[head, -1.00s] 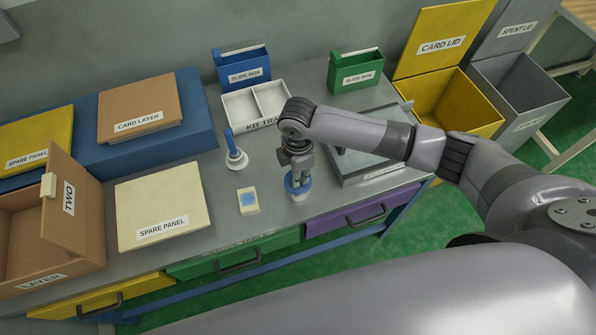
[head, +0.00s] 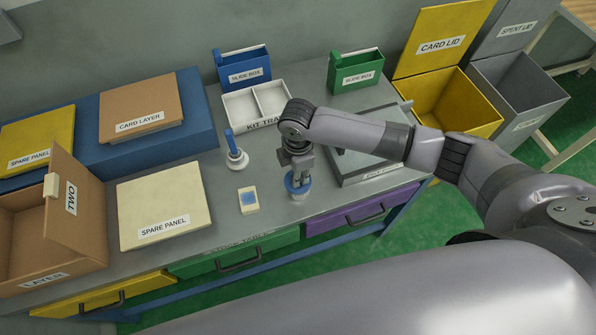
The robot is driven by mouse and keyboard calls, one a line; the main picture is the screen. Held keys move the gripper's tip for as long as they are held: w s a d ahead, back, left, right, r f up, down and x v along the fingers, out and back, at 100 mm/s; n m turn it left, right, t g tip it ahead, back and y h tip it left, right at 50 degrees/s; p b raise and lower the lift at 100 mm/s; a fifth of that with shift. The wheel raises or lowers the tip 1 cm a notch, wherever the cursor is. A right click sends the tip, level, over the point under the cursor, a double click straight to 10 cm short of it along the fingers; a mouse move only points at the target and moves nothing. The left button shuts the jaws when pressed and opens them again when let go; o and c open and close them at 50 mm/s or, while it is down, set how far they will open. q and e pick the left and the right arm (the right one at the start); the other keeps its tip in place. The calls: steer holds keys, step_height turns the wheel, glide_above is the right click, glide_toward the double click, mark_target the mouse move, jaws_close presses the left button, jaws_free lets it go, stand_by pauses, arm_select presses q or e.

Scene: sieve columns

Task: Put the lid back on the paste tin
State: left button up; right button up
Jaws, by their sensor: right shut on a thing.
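My right gripper (head: 298,178) points down near the front edge of the bench and is shut on the blue lid (head: 298,187). The pale paste tin (head: 298,197) stands on the bench directly under the lid, and only its lower part shows. The lid is at the top of the tin; I cannot tell whether it is fully seated or slightly above. The gripper and wrist hide the lid's middle. My left gripper is not in view.
Left of the gripper are a small cream block with a blue top (head: 249,200) and a blue-handled item on a round white base (head: 237,158). The white kit tray (head: 238,107) lies behind. A grey lidded case (head: 362,168) is close on the right.

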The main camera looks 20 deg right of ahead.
stand_by(0.4)
steer(key=o, duration=0.9)
steer(key=shift+o, duration=0.3)
steer(key=o, duration=0.4)
steer(key=shift+o, duration=0.2)
steer(key=shift+r+p, duration=3.5)
steer(key=shift+p, duration=0.5)
jaws_close()
